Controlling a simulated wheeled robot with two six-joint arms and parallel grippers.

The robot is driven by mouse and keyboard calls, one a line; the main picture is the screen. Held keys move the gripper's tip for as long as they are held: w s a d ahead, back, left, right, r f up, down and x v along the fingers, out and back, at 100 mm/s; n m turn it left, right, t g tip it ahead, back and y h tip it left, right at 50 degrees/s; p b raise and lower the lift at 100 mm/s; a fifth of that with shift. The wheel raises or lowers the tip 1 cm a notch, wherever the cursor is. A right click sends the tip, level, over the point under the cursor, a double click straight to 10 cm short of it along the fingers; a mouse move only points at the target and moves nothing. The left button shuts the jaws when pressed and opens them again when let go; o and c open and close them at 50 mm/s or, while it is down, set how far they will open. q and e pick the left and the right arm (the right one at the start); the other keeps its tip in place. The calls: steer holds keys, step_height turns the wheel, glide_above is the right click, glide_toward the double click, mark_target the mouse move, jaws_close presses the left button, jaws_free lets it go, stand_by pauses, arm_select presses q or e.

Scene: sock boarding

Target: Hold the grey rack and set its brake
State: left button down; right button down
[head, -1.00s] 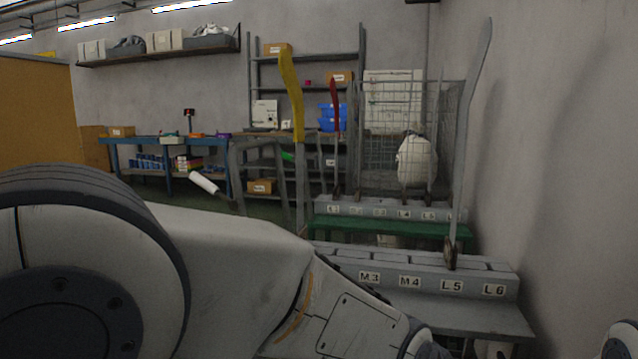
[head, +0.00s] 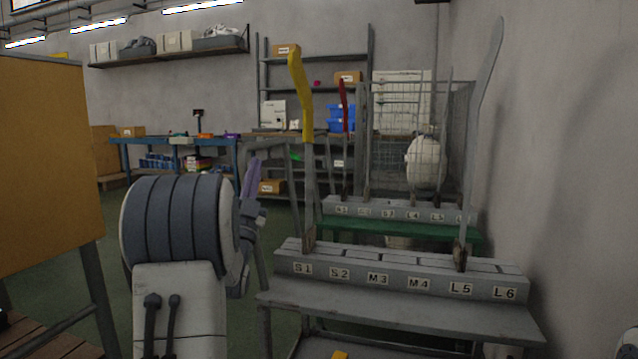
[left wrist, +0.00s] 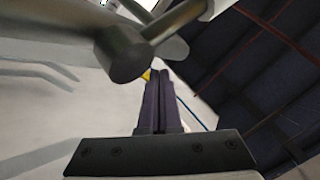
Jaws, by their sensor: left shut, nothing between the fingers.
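The grey rack (head: 400,307) stands at centre right in the head view, with slots labelled S1 to L6. A yellow-topped board (head: 300,95) stands upright in its S1 end, and a tall grey board (head: 484,110) stands near L5. My left gripper (head: 250,178) is upright to the left of the rack, apart from its slotted top. Its purplish fingers (left wrist: 159,98) are shut and empty in the left wrist view. A grey bar with a round end (left wrist: 122,55) is close beyond them. I cannot make out the brake for certain. My right gripper is out of view.
A small yellow part (head: 340,355) shows low beneath the rack. Behind it is a green rack (head: 400,229) with more boards and a wire cage (head: 395,110). A grey tubular frame (head: 292,146) stands just behind my left gripper. A brown panel (head: 45,165) stands at left.

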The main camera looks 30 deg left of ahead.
arm_select(q)
steer(key=s+a+f+m+g+h, duration=0.1)
steer(key=s+a+h, duration=0.2)
steer(key=s+h, duration=0.2)
steer(key=s+a+f+m+g+h, duration=0.1)
steer(key=s+h, duration=0.4)
steer(key=s, duration=0.5)
steer(key=a+f+m, duration=0.1)
steer(key=a, duration=0.1)
steer(key=shift+a+g+h, duration=0.3)
steer(key=shift+h, duration=0.1)
steer(key=x, duration=1)
steer(key=shift+w+a+f, duration=0.1)
steer(key=shift+a+f, duration=0.45)
steer(key=shift+f, duration=0.3)
steer(key=shift+a+f, duration=0.55)
steer(key=shift+f, duration=0.35)
